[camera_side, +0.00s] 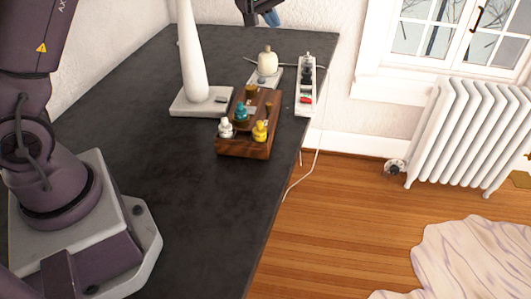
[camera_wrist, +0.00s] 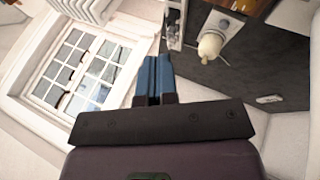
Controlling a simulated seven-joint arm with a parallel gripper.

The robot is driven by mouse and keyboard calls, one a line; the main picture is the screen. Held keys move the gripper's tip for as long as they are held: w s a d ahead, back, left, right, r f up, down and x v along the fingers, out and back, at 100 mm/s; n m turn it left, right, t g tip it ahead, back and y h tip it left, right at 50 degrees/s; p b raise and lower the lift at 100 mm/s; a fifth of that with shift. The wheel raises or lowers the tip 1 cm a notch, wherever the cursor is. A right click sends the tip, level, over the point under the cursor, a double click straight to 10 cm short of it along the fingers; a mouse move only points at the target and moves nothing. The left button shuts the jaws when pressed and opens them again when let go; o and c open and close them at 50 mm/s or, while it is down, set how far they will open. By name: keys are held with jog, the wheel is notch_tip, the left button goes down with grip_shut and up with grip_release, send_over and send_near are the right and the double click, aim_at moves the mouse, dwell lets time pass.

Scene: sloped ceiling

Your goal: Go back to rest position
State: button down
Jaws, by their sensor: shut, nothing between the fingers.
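My gripper (camera_side: 272,18) shows at the top edge of the side view, above the far end of the dark table (camera_side: 150,190). Only its lower part is in frame there. In the wrist view its blue fingers (camera_wrist: 154,78) are together with nothing between them. The gripper is apart from the table and the objects on it.
A wooden box (camera_side: 232,152) with several small bottles stands by the table's right edge. The table's middle is clear.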

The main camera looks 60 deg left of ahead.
jog(key=s+d+r+m+h, duration=0.1)
jog(key=s+d+r+m, duration=0.3)
jog(key=s+d+r, duration=0.55)
jog(key=s+d+f+m, duration=0.1)
jog(key=s+m, duration=0.1)
jog(key=s, duration=0.5)
jog(key=s+d+f+m, duration=0.1)
jog(key=s+d+m, duration=0.1)
jog(key=s, duration=0.6)
jog(key=s+d+f+m+g+y, duration=0.1)
jog(key=s+d+m, duration=0.1)
jog(key=s, duration=0.5)
jog(key=shift+s+f+m, duration=0.2)
jog(key=shift+f+m, duration=0.05)
jog(key=shift+m, duration=0.55)
